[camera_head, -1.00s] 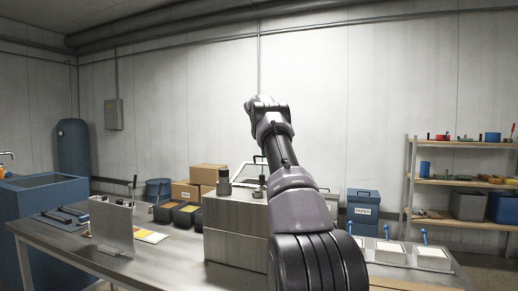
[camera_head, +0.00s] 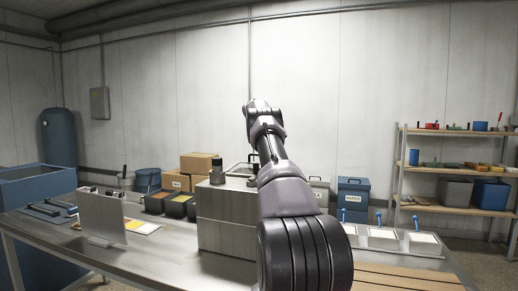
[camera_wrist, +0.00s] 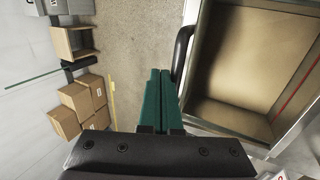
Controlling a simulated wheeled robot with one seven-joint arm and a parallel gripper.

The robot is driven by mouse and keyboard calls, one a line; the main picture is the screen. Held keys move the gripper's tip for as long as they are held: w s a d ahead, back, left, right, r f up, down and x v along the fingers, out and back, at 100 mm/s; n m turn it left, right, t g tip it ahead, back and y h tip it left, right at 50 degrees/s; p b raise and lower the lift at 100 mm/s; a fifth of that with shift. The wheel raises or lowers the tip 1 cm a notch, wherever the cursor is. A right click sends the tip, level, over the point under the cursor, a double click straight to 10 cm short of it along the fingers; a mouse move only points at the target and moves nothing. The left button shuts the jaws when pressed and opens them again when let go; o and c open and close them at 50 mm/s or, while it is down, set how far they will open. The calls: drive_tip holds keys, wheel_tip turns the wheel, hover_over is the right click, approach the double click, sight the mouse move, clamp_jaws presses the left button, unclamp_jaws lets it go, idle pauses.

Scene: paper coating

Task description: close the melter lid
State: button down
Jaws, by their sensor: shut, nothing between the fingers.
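The melter (camera_head: 225,222) is the grey metal box on the table, partly behind my arm. Its framed lid (camera_head: 238,167) stands raised at the back of its top, with the right part hidden by my arm. In the wrist view, a pale rectangular frame (camera_wrist: 219,126) surrounds a beige area at the right, with a black handle (camera_wrist: 182,52) on its left edge. My gripper (camera_wrist: 158,73) has green fingers pressed together and empty, just left of the handle. I cannot tell whether they touch it. In the head view the fingers are hidden.
A dark cylinder (camera_head: 217,173) stands on the melter's top. Black trays (camera_head: 178,206) are left of the melter, and white pads with blue handles (camera_head: 382,234) are right of it. Cardboard boxes (camera_wrist: 78,105) and a shelf (camera_head: 456,170) stand beyond. Bare tabletop shows in front-left.

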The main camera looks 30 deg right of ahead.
drive_tip(key=shift+w+d+f, duration=0.1)
drive_tip(key=shift+f, duration=0.2)
idle(0.4)
drive_tip(key=s+a+r+m+t+h, duration=0.1)
drive_tip(key=s+a+r+m, duration=0.2)
drive_tip(key=r+m, duration=0.5)
drive_tip(key=s+a+r+m+t+h, duration=0.15)
drive_tip(key=a+r+m, duration=0.35)
drive_tip(key=m, duration=0.5)
drive_tip(key=shift+g+y, duration=0.25)
drive_tip(key=shift+g, duration=0.2)
drive_tip(key=shift+s+f+x, duration=0.15)
drive_tip(key=shift+s+x, duration=0.15)
drive_tip(key=shift+x, duration=1.75)
drive_tip(key=shift+s+f+x, duration=0.15)
drive_tip(key=shift+s+x, duration=0.15)
drive_tip(key=shift+x, duration=1.8)
drive_tip(key=shift+s+f+x, duration=0.2)
drive_tip(key=shift+s+x, duration=0.1)
drive_tip(key=shift+x, duration=1.75)
